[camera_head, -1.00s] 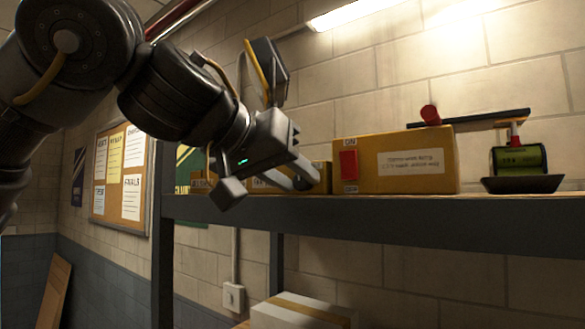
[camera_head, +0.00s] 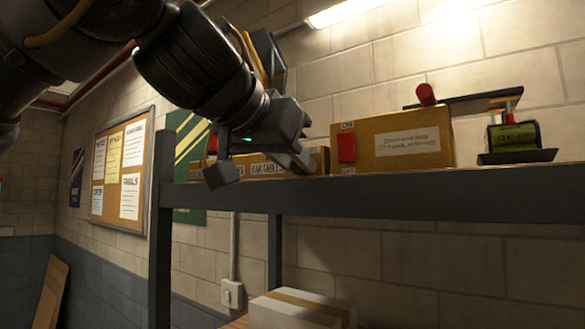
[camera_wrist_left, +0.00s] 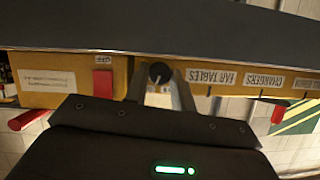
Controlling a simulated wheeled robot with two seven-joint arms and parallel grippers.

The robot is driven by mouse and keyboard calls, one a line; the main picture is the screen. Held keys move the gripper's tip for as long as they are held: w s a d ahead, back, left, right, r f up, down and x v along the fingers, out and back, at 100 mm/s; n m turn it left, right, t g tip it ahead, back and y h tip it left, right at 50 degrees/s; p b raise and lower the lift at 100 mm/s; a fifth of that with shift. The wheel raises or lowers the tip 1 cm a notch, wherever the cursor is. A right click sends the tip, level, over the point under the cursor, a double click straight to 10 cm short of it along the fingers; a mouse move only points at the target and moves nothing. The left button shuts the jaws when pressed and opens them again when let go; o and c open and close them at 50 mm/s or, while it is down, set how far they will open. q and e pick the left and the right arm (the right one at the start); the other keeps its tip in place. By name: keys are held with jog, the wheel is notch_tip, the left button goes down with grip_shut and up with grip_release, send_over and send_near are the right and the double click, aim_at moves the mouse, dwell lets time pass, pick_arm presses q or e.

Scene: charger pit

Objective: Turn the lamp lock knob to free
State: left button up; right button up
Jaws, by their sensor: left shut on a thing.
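My left gripper (camera_head: 300,160) is at the front of the long yellow panel on the shelf, just left of the yellow box. In the left wrist view its two fingers (camera_wrist_left: 160,88) are closed on a small round dark knob (camera_wrist_left: 159,72) with a pale mark. The knob sits between the box's red switch and the "FAR TABLES" label. In the head view the gripper hides the knob. Its exact pointing direction is too small to tell. My right gripper is in neither view.
The yellow box (camera_head: 408,143) with a red switch (camera_head: 346,148) stands beside the gripper. The dark shelf edge (camera_head: 400,197) runs below. A carton (camera_head: 297,311) lies lower down. A notice board (camera_head: 121,172) hangs left.

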pick_arm(q)
jog(key=o, duration=0.7)
jog(key=shift+s+a, duration=0.1)
jog(key=shift+s, duration=0.05)
jog(key=shift+s+a+r+b, duration=0.15)
jog(key=shift+s+a+b, duration=0.1)
jog(key=shift+b, duration=0.1)
jog(key=b+v, duration=0.3)
jog(key=v, duration=0.7)
jog(key=shift+w, duration=0.1)
